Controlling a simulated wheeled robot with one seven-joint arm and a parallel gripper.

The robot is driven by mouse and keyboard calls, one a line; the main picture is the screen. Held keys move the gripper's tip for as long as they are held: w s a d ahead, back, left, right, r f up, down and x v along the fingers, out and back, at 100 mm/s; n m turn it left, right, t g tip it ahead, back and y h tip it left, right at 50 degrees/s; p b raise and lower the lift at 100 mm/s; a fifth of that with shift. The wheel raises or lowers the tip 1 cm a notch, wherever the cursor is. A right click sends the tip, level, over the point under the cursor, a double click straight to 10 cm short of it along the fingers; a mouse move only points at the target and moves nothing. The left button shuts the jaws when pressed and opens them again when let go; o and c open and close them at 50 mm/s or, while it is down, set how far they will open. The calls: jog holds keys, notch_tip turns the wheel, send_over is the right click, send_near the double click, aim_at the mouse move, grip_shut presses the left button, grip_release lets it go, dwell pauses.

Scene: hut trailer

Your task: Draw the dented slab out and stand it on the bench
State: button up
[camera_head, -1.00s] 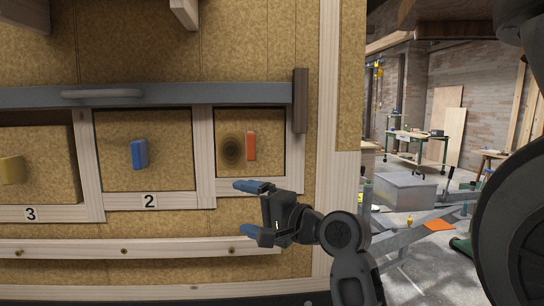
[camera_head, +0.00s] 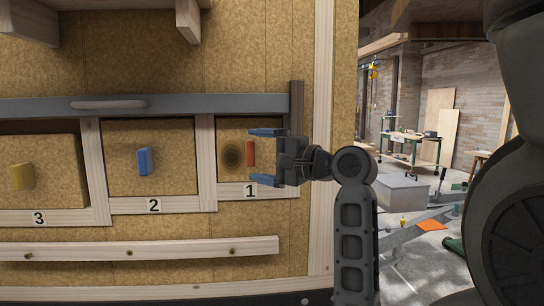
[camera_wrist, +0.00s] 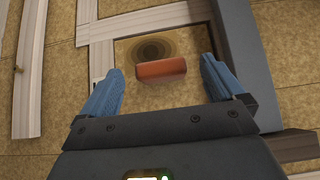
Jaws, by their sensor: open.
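The dented slab (camera_head: 228,178) sits in the small compartment marked 1, with a dark round dent on its face and an orange-red handle (camera_head: 250,152). My gripper (camera_head: 256,155) is open at this compartment, one blue finger above the handle and one below it in the head view. In the wrist view the handle (camera_wrist: 162,70) lies between the open fingertips, with clear gaps on both sides. The dark dent (camera_wrist: 152,47) shows just beyond it. I cannot tell which surface is the bench; a green-legged worktable (camera_head: 412,138) stands in the background.
Compartments 2 and 3 hold slabs with a blue handle (camera_head: 144,161) and a yellow handle (camera_head: 22,177). A grey bar (camera_head: 200,104) runs above the compartments. A wooden rail (camera_head: 180,249) runs below. A grey bin (camera_head: 402,190) stands on the floor at right.

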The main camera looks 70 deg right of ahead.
aim_at(252, 154)
jog(key=shift+x, duration=2)
jog(key=c, duration=1.1)
